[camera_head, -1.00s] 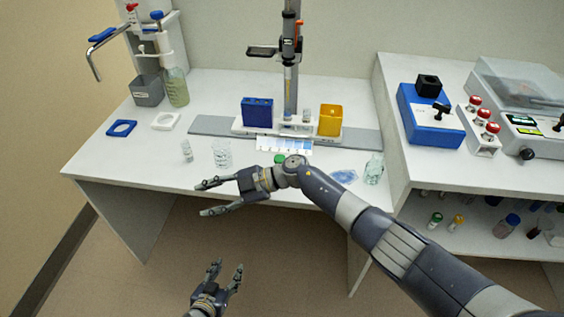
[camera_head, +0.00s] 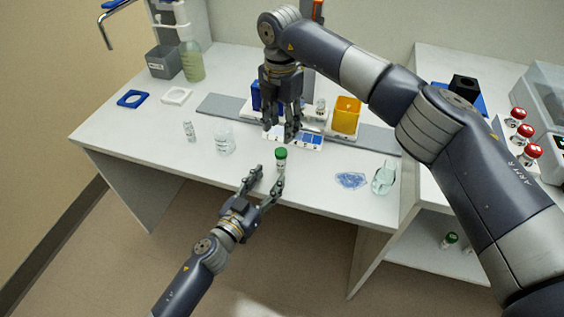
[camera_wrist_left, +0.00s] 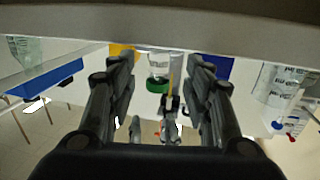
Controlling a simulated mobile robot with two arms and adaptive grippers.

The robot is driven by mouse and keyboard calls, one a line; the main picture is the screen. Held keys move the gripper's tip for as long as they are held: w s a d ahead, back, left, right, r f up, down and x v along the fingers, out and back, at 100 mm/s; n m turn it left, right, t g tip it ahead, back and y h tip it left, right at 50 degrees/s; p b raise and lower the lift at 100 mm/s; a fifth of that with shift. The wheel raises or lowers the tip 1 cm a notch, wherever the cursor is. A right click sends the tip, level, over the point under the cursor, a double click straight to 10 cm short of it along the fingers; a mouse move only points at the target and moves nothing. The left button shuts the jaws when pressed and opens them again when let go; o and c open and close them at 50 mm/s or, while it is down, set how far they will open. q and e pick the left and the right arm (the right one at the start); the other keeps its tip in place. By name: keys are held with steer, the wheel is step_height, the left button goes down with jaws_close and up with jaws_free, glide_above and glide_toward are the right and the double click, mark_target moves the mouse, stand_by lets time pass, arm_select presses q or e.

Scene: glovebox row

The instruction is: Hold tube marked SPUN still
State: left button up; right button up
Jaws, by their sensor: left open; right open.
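The green-capped tube (camera_head: 280,160) stands upright near the front edge of the bench; its marking is too small to read. My left gripper (camera_head: 267,177) is open, in front of the tube at the bench edge, with its fingers pointing towards it. In the left wrist view, the tube with its green cap (camera_wrist_left: 158,86) appears upside down between the two open fingers (camera_wrist_left: 163,62). I see no finger clearly closed on it. My right gripper (camera_head: 281,134) is open and points down, above and behind the tube, in front of the rack area.
A glass beaker (camera_head: 224,141) and a small vial (camera_head: 189,132) stand left of the tube. A blue patch (camera_head: 351,180) and a glass bottle (camera_head: 384,178) are right of it. A yellow block (camera_head: 345,115) stands behind. The bench front left is clear.

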mark_target(278, 167)
arm_select(q)
steer(key=x, duration=0.7)
steer(key=shift+w+d, duration=0.2)
steer(key=shift+w, duration=0.05)
jaws_close()
